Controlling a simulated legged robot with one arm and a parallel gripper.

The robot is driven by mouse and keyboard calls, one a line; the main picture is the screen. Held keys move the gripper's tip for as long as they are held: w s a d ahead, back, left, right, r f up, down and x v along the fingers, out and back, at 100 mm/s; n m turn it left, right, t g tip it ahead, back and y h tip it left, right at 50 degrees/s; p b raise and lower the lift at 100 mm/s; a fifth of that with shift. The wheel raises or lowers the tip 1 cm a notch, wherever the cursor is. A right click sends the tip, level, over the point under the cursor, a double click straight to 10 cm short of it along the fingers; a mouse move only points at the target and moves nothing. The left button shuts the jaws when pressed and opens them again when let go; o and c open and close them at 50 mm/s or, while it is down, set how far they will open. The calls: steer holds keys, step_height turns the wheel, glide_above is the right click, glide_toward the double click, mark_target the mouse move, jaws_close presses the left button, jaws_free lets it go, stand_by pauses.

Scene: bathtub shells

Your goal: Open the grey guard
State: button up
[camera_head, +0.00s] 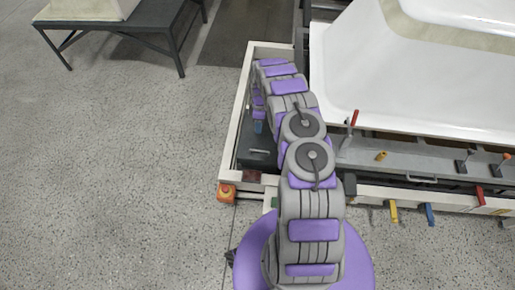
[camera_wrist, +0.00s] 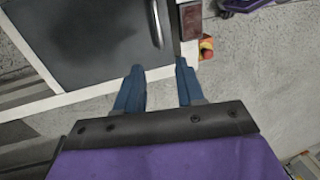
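A dark grey panel with a bar handle, which looks like the grey guard (camera_wrist: 85,40), lies flat in a white frame in the wrist view. Its metal handle (camera_wrist: 157,25) is near its right edge. In the head view the panel (camera_head: 254,160) shows left of my arm, partly hidden by it. My gripper (camera_wrist: 159,68) has two blue fingers apart with nothing between them. The fingertips appear just short of the handle and apart from it. In the head view my gripper (camera_head: 258,127) is small and mostly hidden behind my arm.
A red and yellow emergency button (camera_head: 227,193) sits at the frame's corner. A large white tub shell (camera_head: 420,80) fills the right, with a grey rail (camera_head: 400,157) and coloured clamp levers along its near edge. A dark table (camera_head: 150,20) stands at upper left. Floor at left is clear.

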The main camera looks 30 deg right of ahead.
step_height(320, 180, down, 5)
steer(key=d+b, duration=0.1)
steer(key=b, duration=0.2)
glide_above(259, 153)
step_height(259, 153, down, 10)
steer(key=shift+w, duration=0.1)
steer(key=shift+d+f, duration=0.3)
steer(key=shift+f, duration=0.15)
steer(key=shift+a+r, duration=0.1)
steer(key=shift+a, duration=0.45)
steer(key=shift+c, duration=1.2)
steer(key=c, duration=0.3)
steer(key=shift+d, duration=0.35)
jaws_close()
